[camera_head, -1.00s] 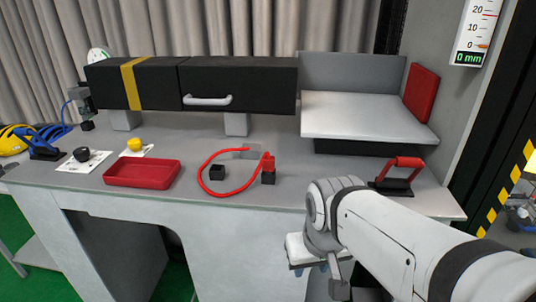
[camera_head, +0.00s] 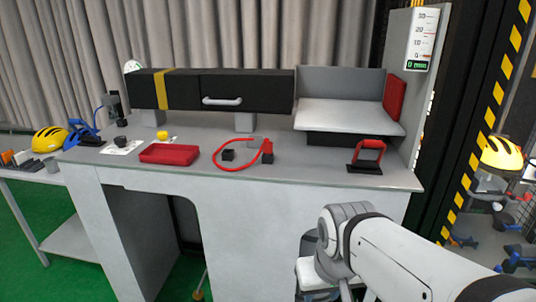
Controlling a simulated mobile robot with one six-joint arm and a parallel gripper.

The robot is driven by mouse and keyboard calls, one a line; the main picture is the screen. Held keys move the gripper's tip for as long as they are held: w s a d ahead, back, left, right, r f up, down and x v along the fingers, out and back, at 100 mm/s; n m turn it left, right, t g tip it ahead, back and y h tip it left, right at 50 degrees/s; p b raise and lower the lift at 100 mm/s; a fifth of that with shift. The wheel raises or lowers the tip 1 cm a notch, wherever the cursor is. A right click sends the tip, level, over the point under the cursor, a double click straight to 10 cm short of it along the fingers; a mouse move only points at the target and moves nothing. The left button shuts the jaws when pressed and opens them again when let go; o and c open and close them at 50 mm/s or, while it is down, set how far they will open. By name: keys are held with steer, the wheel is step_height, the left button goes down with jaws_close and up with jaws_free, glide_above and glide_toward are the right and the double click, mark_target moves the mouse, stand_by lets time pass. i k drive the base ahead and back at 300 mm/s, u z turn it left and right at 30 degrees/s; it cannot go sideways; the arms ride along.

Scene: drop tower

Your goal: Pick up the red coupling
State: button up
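The red coupling (camera_head: 267,145) is a small red piece at the right end of a looped red hose or cable (camera_head: 219,164). It sits at a small black block (camera_head: 267,158) near the middle of the grey workbench (camera_head: 330,178). My arm enters from the lower right and bends down in front of the bench, below and to the right of the coupling. No gripper fingers can be made out, and nothing of mine touches the coupling.
A red tray (camera_head: 168,154) lies left of the hose. A red-handled black fixture (camera_head: 367,156) stands to the right. A black drawer unit (camera_head: 247,92) and a light platform (camera_head: 347,117) stand behind. Floor in front of the bench is partly hidden by my arm.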

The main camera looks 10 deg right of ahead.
mark_target(267, 147)
steer(key=u, duration=0.15)
steer(key=i, duration=0.9)
steer(key=z, duration=0.05)
